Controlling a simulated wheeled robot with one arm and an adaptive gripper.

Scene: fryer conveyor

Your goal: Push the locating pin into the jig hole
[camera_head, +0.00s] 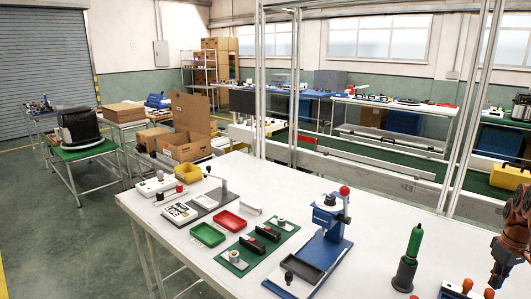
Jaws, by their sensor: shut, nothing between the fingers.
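My gripper (496,279) is at the right edge, pointing down above the white table, shut and empty. It is apart from everything to its left. A green board (267,251) lies on the table left of centre, with small metal round pieces (234,257) and black-handled parts (252,243) on it. It may be the jig; I cannot tell at this size. I cannot make out the locating pin or the hole for sure. A blue press-like stand (330,232) with a red knob stands right of the board, far from my gripper.
A green-handled tool stands upright in a black holder (404,274) left of my gripper. Orange-topped parts (467,286) sit at the front edge below it. Green (207,235) and red (229,220) trays lie farther left. Table surface between press and holder is clear. Metal posts (470,110) rise behind the table.

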